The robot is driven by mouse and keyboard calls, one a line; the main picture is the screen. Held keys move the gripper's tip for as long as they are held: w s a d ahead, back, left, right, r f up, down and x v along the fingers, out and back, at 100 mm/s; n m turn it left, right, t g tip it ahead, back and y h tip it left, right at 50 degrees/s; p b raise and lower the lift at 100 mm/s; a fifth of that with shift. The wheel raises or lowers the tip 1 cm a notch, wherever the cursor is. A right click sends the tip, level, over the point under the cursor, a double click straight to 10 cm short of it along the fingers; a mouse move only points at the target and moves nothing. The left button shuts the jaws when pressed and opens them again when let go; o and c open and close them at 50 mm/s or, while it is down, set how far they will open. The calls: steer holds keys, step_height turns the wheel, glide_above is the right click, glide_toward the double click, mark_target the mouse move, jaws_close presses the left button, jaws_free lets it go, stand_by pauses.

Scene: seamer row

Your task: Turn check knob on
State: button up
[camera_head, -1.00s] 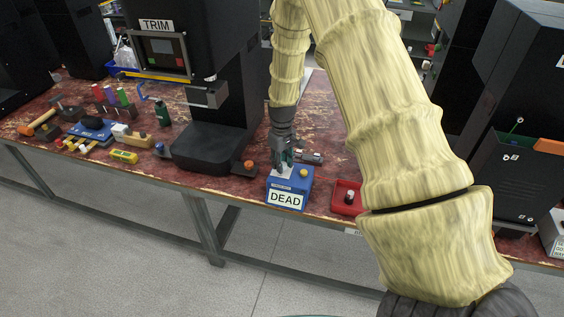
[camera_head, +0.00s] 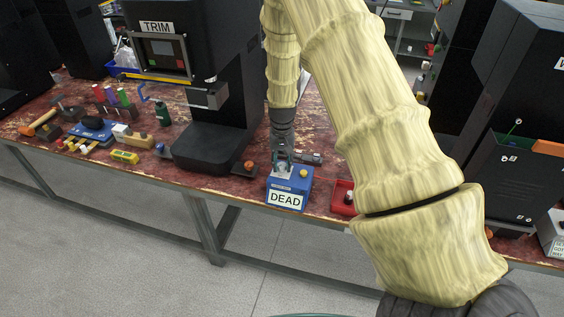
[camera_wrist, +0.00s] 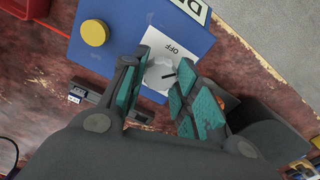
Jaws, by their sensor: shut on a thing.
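The blue check box (camera_head: 289,190) stands at the front edge of the red bench, with a white "DEAD" label on its front face. In the wrist view the box's top (camera_wrist: 120,40) carries a yellow round button (camera_wrist: 95,32) and a white plate marked "OFF" (camera_wrist: 178,44). A pale round knob (camera_wrist: 160,74) with a dark pointer mark sits on that plate. My gripper (camera_wrist: 165,80) points down over the box, its teal-padded fingers on both sides of the knob and shut on it. It also shows in the head view (camera_head: 283,160). The fingers partly hide the knob.
A black machine labelled "TRIM" (camera_head: 215,150) stands left of the box. A red tray (camera_head: 342,197) with a dark knob lies to its right. A small dark block (camera_head: 308,158) lies behind the box. Tools and blocks cover the bench's left side.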

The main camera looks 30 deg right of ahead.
steer(key=m, duration=0.5)
steer(key=shift+r+m+p, duration=0.1)
steer(key=shift+m+p, duration=0.2)
steer(key=shift+p, duration=0.1)
steer(key=shift+m+p, duration=0.3)
steer(key=shift+m, duration=1.8)
